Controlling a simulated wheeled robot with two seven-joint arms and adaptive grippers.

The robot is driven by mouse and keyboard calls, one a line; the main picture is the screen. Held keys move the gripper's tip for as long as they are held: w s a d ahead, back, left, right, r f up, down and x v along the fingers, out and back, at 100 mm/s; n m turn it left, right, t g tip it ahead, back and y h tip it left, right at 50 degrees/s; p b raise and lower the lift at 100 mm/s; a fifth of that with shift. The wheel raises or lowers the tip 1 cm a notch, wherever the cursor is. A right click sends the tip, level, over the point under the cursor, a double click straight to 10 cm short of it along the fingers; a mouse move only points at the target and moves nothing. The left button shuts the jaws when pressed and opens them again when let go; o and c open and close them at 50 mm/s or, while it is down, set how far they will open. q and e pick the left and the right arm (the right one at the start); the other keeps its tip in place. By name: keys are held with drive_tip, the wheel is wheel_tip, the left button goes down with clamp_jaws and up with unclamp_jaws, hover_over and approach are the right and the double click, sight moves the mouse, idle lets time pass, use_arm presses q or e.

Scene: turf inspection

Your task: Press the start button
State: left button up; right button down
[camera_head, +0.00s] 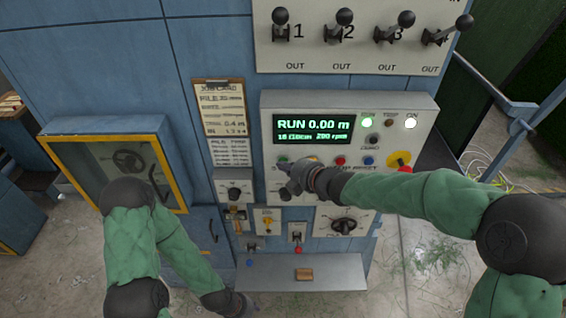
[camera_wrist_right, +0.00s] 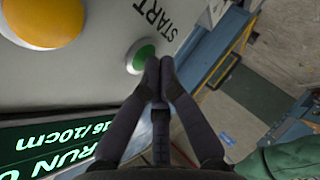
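The green start button (camera_wrist_right: 144,57), beside the label START, is on the pale control panel (camera_wrist_right: 105,65) in the right wrist view. In the head view only a bit of green (camera_head: 283,158) shows there, at my right gripper (camera_head: 286,180). In the wrist view the right gripper's fingers (camera_wrist_right: 160,66) are together and empty, tips at the button's edge and overlapping it slightly. I cannot tell whether they touch it. The display (camera_head: 313,129) reads RUN 0.00 m. My left gripper (camera_head: 240,304) is low at the bottom left, its fingers unclear.
A large yellow button (camera_wrist_right: 45,20) is beside the start button. Red (camera_head: 340,160) and blue (camera_head: 368,160) buttons and a red-and-yellow stop knob (camera_head: 399,160) are to the right. Levers (camera_head: 342,25) line the upper panel. A grey shelf (camera_head: 345,272) juts out below. A clipboard (camera_head: 224,110) hangs left.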

drive_tip(key=shift+s, duration=0.1)
drive_tip(key=shift+s+b, duration=0.6)
drive_tip(key=shift+s, duration=0.2)
drive_tip(key=s+b, duration=0.2)
drive_tip(key=s, duration=0.3)
drive_tip(key=shift+b, duration=0.3)
idle(0.7)
